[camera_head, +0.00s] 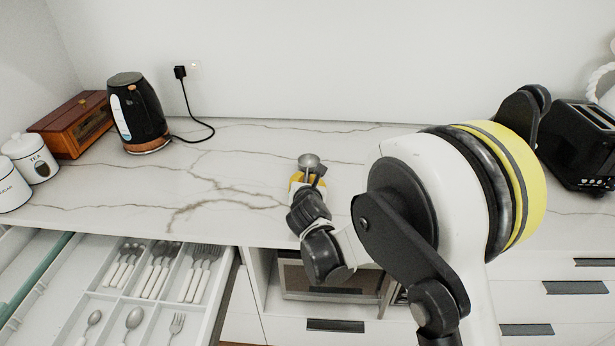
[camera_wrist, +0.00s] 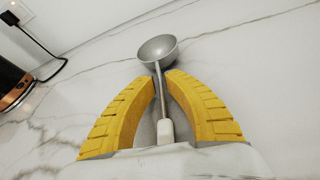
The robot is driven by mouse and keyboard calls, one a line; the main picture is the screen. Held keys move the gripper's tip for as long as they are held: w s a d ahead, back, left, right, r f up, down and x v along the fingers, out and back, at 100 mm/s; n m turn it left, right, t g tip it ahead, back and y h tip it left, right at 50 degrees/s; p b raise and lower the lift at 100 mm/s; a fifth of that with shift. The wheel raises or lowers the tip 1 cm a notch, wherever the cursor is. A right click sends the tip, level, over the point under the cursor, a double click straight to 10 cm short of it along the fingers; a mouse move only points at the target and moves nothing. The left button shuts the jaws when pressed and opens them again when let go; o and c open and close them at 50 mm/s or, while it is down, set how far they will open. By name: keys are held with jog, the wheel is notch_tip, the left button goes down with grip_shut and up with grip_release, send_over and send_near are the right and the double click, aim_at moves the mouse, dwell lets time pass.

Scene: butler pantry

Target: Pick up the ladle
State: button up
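The ladle (camera_wrist: 158,48) has a round grey metal bowl, a thin metal shaft and a pale handle end. In the wrist view it lies between the yellow fingers of my gripper (camera_wrist: 160,80), with the bowl beyond the fingertips and the pale end near the palm. The fingertips close in on both sides of the shaft. In the head view the bowl (camera_head: 309,160) shows just past my gripper (camera_head: 307,178), over the marble counter. Most of the shaft is hidden there by my gripper. I cannot tell whether the ladle touches the counter.
A black kettle (camera_head: 135,112), a wooden box (camera_head: 75,126) and white canisters (camera_head: 33,160) stand on the left of the counter (camera_head: 240,160). A black toaster (camera_head: 580,145) stands at right. An open cutlery drawer (camera_head: 150,313) juts out below left. The counter around the ladle is clear.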

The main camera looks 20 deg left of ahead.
grip_shut()
